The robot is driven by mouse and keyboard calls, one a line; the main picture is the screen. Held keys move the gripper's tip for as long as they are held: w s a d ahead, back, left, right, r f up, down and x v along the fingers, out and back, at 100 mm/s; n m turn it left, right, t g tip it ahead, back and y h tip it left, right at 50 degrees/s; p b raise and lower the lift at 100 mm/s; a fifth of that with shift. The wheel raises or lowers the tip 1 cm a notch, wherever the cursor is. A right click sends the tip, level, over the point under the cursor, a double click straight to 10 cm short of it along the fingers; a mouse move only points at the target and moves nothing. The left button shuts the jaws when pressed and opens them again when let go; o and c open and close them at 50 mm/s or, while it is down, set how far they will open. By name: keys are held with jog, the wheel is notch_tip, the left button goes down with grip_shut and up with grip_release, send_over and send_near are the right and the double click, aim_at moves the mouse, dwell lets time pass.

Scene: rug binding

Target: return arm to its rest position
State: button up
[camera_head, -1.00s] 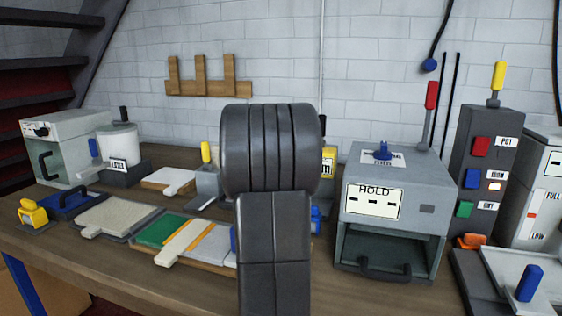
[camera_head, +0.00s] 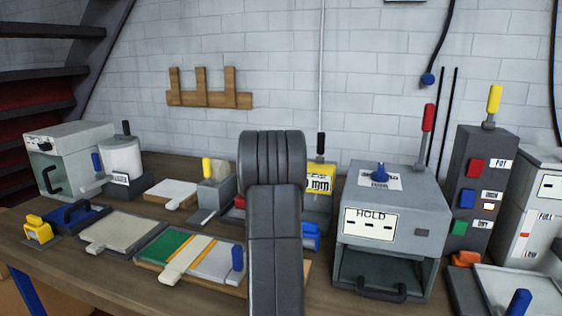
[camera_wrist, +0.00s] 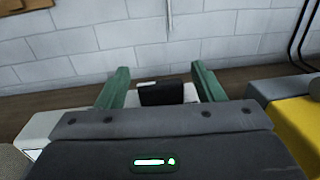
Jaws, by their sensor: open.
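My gripper (camera_wrist: 162,86) shows in the wrist view as two green fingers, open and set wide apart. A dark block and a whitish piece (camera_wrist: 190,92) show between and beyond the fingers. I cannot tell how far off they are, but neither finger touches the dark block. In the head view my dark arm stands up in the middle of the picture, over the bench, and hides the gripper.
The wooden bench (camera_head: 100,288) is crowded. A grey HOLD box (camera_head: 408,205) with an open front stands right of the arm, a yellow unit (camera_head: 319,178) behind it. A board with green and orange strips (camera_head: 160,247) lies left. A wooden rack (camera_head: 210,99) hangs on the wall.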

jog(key=shift+r+m+g+h+p, duration=0.1)
jog(key=shift+m+g+h+p, duration=1.05)
jog(key=shift+p, duration=1.6)
jog(key=shift+r+m+g+h+p, duration=0.1)
jog(key=shift+m+g+h+p, duration=0.6)
jog(key=shift+h+p, duration=1.4)
jog(key=shift+m+y+p, duration=0.35)
jog(key=shift+p, duration=0.65)
jog(key=m+g+h+p, duration=0.2)
jog(key=g+p, duration=0.1)
jog(key=p, duration=0.1)
jog(key=shift+f+m+g+h+p, duration=0.1)
jog(key=shift+m+g+h+p, duration=0.5)
jog(key=shift+m+g+p, duration=0.35)
jog(key=shift+b+v, duration=0.5)
jog(key=shift+v, duration=0.65)
jog(key=shift+s+f+n, duration=0.1)
jog(key=shift+f+n, duration=0.05)
jog(key=shift+n, duration=0.1)
